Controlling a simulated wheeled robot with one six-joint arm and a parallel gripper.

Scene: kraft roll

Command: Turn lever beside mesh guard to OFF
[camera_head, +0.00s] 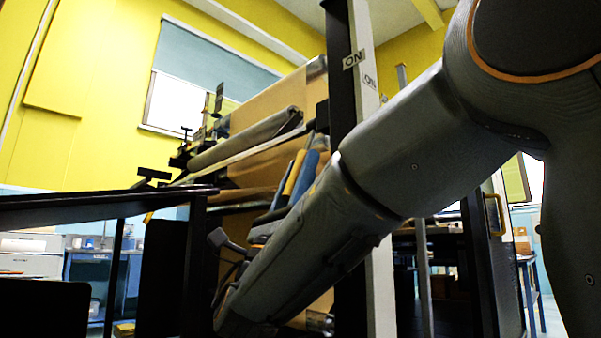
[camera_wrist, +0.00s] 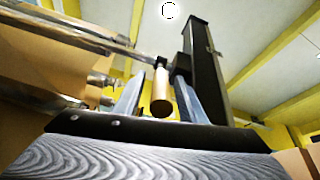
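The lever's yellow-tan cylindrical handle (camera_wrist: 162,103) shows end-on in the wrist view, between the two blue fingers of my gripper (camera_wrist: 160,100). A small gap shows on its left side; on the right it lies close to or against the finger. In the head view my gripper (camera_head: 294,182) is partly behind my forearm, with the yellow handle (camera_head: 296,172) between its blue fingers. The lever's pivot is hidden. I see no OFF label and cannot make out the mesh guard.
The dark and white upright post (camera_head: 352,130) stands close to the right of my gripper. The kraft paper roll machine (camera_head: 272,107) with its rollers is behind. A black table-like frame (camera_head: 100,205) is at the left. A dark upright box (camera_wrist: 204,65) rises beyond the handle.

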